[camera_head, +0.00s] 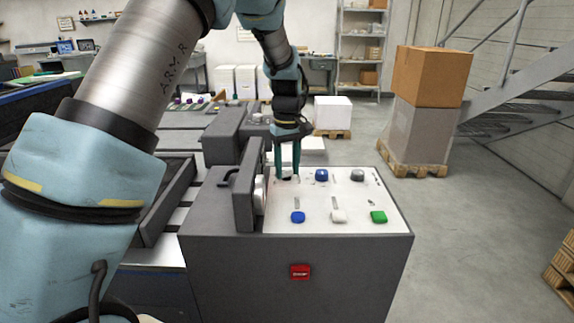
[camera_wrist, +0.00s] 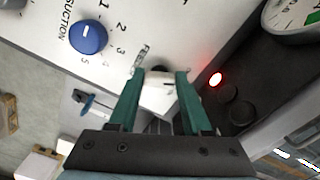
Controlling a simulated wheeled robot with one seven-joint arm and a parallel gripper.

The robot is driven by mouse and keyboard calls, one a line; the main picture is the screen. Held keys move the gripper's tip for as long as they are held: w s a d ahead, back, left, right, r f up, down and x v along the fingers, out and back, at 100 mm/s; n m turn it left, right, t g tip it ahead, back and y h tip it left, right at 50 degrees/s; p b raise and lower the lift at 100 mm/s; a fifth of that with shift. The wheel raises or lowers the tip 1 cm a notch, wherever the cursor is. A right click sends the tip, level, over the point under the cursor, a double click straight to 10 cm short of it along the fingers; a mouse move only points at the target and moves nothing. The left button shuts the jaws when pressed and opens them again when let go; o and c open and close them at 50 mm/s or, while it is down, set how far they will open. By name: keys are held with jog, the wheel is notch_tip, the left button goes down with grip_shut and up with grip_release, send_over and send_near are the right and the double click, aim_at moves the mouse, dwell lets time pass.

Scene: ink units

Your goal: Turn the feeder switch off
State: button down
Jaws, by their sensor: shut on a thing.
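The control panel (camera_head: 318,198) is a white sloped plate on a dark grey cabinet, in the middle of the head view. My gripper (camera_head: 287,177) points down at the panel's back left corner. In the wrist view its two green fingers (camera_wrist: 159,76) are shut on a white knob, the feeder switch (camera_wrist: 158,95), beside printed letters that begin "FEED". The fingers stand on either side of the knob. Part of the lettering and the knob's pointer position are hard to read. A dark patch shows at the knob's far end.
A blue suction knob (camera_wrist: 88,37) with numbers around it is close by. A grey knob (camera_head: 357,175) and blue (camera_head: 298,217), white (camera_head: 338,216) and green (camera_head: 378,217) controls share the panel. A red switch (camera_head: 300,271) is on the cabinet front. A red light (camera_wrist: 216,79) glows.

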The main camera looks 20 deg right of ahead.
aim_at(287, 171)
jog(key=shift+w+n, duration=0.1)
jog(key=shift+n, duration=0.3)
jog(key=shift+c, duration=1.7)
grip_release()
jog(key=shift+r, duration=0.15)
notch_tip(287, 171, up, 11)
jog(key=b, duration=0.1)
jog(key=shift+f+b, duration=0.2)
jog(key=shift+b, duration=0.2)
jog(key=shift+a, duration=0.1)
